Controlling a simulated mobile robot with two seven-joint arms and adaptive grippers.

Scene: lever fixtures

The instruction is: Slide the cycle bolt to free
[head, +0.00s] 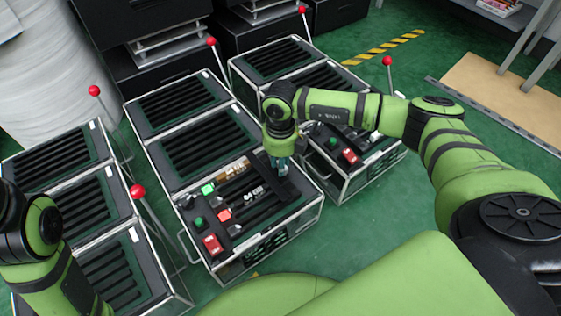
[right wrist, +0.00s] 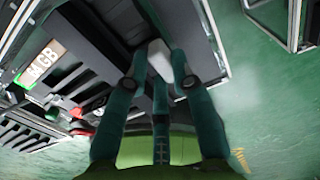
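The middle black-topped box (head: 262,236) carries a control panel with dark slotted bars, a green square (head: 207,188), a red square (head: 225,214) and small labels. My right gripper (head: 280,163) is pointed down at the right part of this panel, beside a black bar. The gripper hides much of the bolt in the head view. My left gripper is out of view.
Similar boxes stand to the left (head: 107,225) and right (head: 355,150), with upright levers topped by red balls, one of them here (head: 137,191). The middle box also has a red switch (head: 212,244) and a green button. Green floor is free in front and to the right.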

